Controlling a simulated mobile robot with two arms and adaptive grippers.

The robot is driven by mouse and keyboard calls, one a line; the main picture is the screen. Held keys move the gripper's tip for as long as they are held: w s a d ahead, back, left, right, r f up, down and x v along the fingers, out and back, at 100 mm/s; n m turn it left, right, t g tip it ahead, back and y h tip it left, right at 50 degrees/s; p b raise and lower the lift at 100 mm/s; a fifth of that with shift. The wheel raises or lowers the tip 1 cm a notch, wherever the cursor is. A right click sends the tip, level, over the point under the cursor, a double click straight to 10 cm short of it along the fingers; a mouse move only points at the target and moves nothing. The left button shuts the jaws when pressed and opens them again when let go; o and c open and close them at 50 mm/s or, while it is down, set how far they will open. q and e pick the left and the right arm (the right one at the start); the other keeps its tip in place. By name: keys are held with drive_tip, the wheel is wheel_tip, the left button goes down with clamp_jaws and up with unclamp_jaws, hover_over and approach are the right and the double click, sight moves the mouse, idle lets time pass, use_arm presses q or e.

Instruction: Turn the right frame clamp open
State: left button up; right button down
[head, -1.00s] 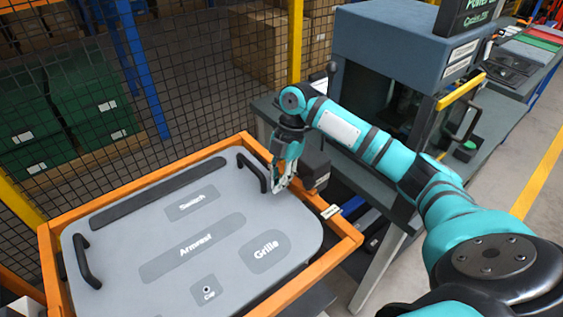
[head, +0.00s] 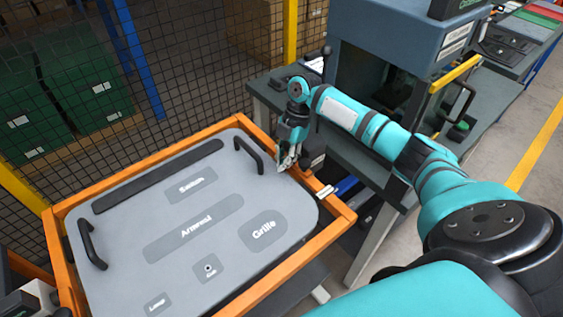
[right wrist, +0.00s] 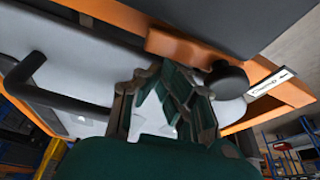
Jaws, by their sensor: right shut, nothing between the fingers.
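The grey panel (head: 135,225) lies in the orange frame (head: 285,270). In the right wrist view, the clamp shows as an orange bar (right wrist: 190,46) with a round black knob (right wrist: 228,80), by a white label (right wrist: 270,82) on the orange frame. The bar reaches over the panel's edge. My right gripper (head: 287,165) is at the frame's right side, beside the panel's black handle (head: 250,155). It is shut and empty. Its fingers (right wrist: 168,80) show just short of the bar and knob; contact cannot be told. In the head view the gripper hides most of the clamp.
A grey bench (head: 400,185) with a blue-grey machine (head: 390,40) stands close to the right of the frame, under my right arm. Mesh fencing (head: 190,90) with a yellow post (head: 290,35) runs behind. A second black handle (head: 88,245) stands on the panel's left.

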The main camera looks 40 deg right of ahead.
use_arm(q)
drive_tip(key=shift+a+r, duration=0.1)
drive_tip(key=shift+r, duration=0.55)
use_arm(e)
drive_tip(key=shift+w+d+m+t, duration=0.3)
drive_tip(key=shift+d+m, duration=0.15)
drive_tip(key=shift+m, duration=0.45)
drive_tip(key=shift+s, duration=0.1)
drive_tip(key=shift+r, duration=0.1)
